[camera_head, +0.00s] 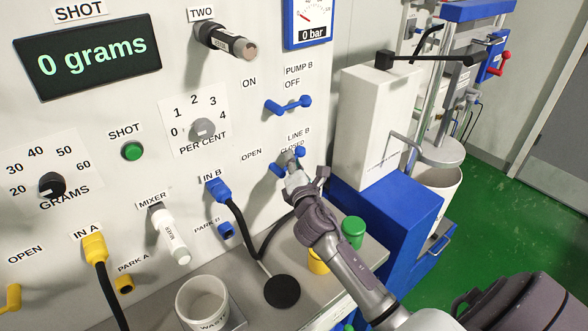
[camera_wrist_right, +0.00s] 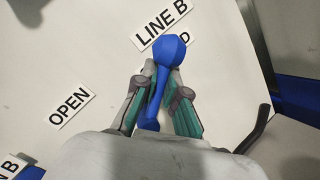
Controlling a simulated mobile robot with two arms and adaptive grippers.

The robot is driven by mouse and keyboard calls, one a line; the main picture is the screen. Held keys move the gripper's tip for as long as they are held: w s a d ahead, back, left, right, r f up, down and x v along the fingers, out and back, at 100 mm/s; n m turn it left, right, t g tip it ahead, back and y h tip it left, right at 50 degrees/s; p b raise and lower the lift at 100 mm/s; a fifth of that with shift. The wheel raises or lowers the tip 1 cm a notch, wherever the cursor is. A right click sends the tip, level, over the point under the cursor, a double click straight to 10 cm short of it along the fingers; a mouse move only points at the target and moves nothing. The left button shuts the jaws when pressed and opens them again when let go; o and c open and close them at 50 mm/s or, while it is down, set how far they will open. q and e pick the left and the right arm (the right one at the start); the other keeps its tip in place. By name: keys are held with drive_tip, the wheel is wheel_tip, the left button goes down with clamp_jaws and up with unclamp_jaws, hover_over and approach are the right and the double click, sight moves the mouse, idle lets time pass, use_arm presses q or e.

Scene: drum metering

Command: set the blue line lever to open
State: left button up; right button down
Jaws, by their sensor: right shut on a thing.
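The blue line lever (camera_head: 278,169) is on the white panel below the LINE B label (camera_head: 298,134). Its rounded knob shows in the right wrist view (camera_wrist_right: 171,50), in front of the partly hidden CLOSED label, with only a D readable there. The OPEN label (camera_wrist_right: 70,107) lies to the left of the lever. My right gripper (camera_head: 295,172) is at the lever. In the right wrist view its two green-padded fingers (camera_wrist_right: 160,97) are on both sides of the lever's arm, shut on it. My left gripper is not in view.
The blue PUMP B lever (camera_head: 288,104) is just above. A blue hose plug (camera_head: 218,190) sits in IN B to the left, its black hose hanging near my right gripper. A white box on a blue base (camera_head: 390,220) stands close on the right. A white bucket (camera_head: 202,302) is below.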

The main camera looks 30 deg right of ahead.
drive_tip(key=n+b, duration=0.1)
drive_tip(key=a+n+t+b, duration=0.1)
drive_tip(key=n, duration=0.1)
drive_tip(key=n+t+b, duration=0.1)
drive_tip(key=n, duration=0.1)
drive_tip(key=shift+a+r, duration=0.15)
drive_tip(key=shift+r, duration=0.25)
drive_tip(key=n+b, duration=0.1)
drive_tip(key=a+n+t+y+b, duration=0.1)
drive_tip(key=n, duration=0.1)
drive_tip(key=n+b, duration=0.1)
drive_tip(key=shift+s+a+r+t+y, duration=0.1)
drive_tip(key=shift+a+r+t+y, duration=0.05)
drive_tip(key=shift+r+t+y, duration=0.2)
drive_tip(key=shift+a+r+n+t+y+b, duration=0.1)
drive_tip(key=shift+a+n+t+y+b, duration=0.15)
drive_tip(key=shift+n, duration=0.55)
drive_tip(key=shift+a+n+t+y+b, duration=0.15)
drive_tip(key=shift+n+y+b, duration=0.25)
drive_tip(key=shift+n, duration=0.4)
drive_tip(key=shift+a+r+n+t+y+b, duration=0.1)
drive_tip(key=shift+a+n+y+b, duration=0.15)
drive_tip(key=shift+n, duration=0.55)
drive_tip(key=shift+y, duration=0.25)
drive_tip(key=c, duration=1.2)
unclamp_jaws()
